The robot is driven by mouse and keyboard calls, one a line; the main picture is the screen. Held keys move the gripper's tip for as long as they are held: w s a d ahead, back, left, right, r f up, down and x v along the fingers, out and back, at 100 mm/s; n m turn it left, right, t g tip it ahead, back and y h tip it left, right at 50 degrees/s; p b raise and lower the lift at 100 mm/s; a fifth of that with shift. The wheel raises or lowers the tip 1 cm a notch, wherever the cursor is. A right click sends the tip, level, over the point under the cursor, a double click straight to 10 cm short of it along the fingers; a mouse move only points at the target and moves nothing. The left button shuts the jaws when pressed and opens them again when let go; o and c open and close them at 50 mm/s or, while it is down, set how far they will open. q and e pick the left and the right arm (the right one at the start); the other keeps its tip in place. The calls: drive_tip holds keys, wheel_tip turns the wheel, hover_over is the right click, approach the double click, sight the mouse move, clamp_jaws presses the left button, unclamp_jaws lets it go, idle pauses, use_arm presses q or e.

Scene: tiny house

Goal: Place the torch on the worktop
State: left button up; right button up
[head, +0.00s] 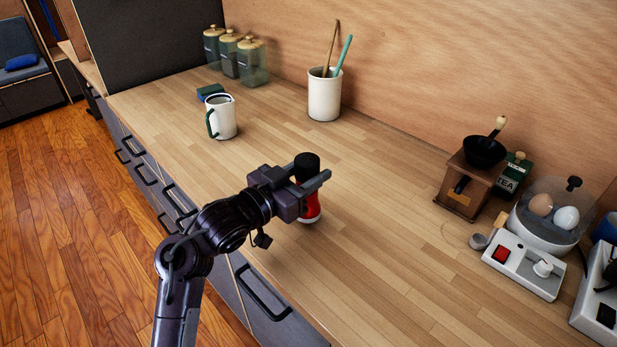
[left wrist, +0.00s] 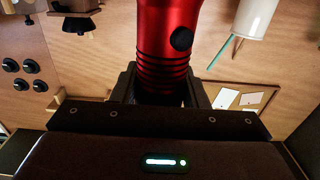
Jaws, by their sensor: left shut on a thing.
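The torch (head: 311,208) is red with a black end and is upright in my left gripper (head: 312,180), over the front part of the worktop (head: 400,240). Its red end is at or just above the wood; I cannot tell whether it touches. In the left wrist view the torch's red body (left wrist: 167,40), with a black button and ridges, stands between the fingers of the left gripper (left wrist: 160,85), which is shut on it. My right gripper is not in view.
A white mug (head: 222,118) and a utensil pot (head: 324,95) stand further back, with several jars (head: 228,55) behind. A coffee grinder (head: 470,182) and an egg cooker (head: 540,230) are at the right. The worktop around the torch is clear. Drawers (head: 262,300) are below the front edge.

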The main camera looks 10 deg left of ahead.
use_arm(q)
drive_tip(key=shift+f, duration=0.5)
drive_tip(key=shift+f, duration=0.1)
drive_tip(key=shift+f, duration=0.15)
drive_tip(key=o, duration=1.1)
drive_tip(key=shift+c, duration=0.2)
drive_tip(key=shift+r, duration=0.25)
drive_tip(key=shift+s+a+f, duration=0.1)
drive_tip(key=shift+s+a, duration=0.1)
drive_tip(key=shift+s, duration=0.1)
drive_tip(key=b+v, duration=0.1)
drive_tip(key=v, duration=1)
drive_tip(key=shift+s, duration=0.2)
